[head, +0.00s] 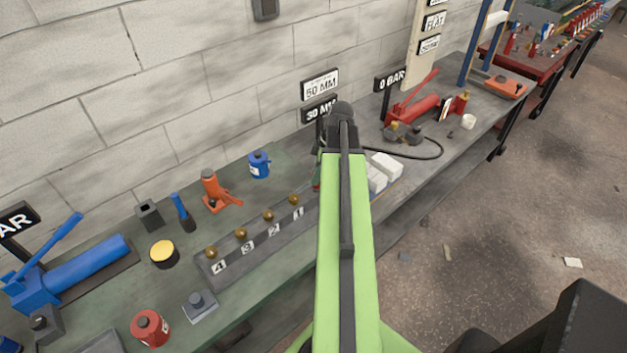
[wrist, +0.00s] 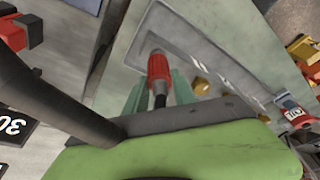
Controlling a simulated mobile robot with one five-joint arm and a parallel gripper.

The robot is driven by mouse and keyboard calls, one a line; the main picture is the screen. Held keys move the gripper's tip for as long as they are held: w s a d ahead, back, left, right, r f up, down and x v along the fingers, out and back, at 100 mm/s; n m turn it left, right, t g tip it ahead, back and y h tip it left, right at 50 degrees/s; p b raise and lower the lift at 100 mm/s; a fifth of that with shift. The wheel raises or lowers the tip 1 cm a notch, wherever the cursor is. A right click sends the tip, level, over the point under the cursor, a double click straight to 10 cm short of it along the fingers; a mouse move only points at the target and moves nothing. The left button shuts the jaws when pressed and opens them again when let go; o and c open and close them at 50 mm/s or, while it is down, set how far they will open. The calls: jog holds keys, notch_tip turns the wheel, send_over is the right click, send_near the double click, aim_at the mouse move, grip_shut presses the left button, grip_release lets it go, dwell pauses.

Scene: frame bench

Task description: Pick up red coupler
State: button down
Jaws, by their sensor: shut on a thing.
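The red coupler (wrist: 160,72) shows in the wrist view as a ribbed red cylinder with a dark end. My gripper (wrist: 158,90) has one pale green finger on each side of it and is shut on it. The coupler is in front of a grey strip with brass fittings (wrist: 201,86). I cannot tell whether it touches the bench surface. In the head view my green arm hides the gripper and nearly all of the coupler.
In the head view, the numbered strip (head: 232,259) with brass knobs lies left of my arm. A blue bottle (head: 259,165), an orange jack (head: 216,190) and a red can (head: 150,328) stand nearby. White blocks (head: 386,165) lie right of my arm.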

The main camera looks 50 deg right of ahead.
notch_tip(320, 180, up, 5)
jog(key=p, duration=0.5)
jog(key=shift+r, duration=0.15)
jog(key=s+d+r+p, duration=0.1)
jog(key=d+r+p, duration=0.1)
jog(key=d, duration=0.3)
jog(key=s+d+r+p, duration=0.1)
jog(key=d+r+p, duration=0.2)
jog(key=d, duration=0.3)
jog(key=shift+s+d+r+p, duration=0.2)
jog(key=shift+s+r+p, duration=0.15)
jog(key=shift+p, duration=0.15)
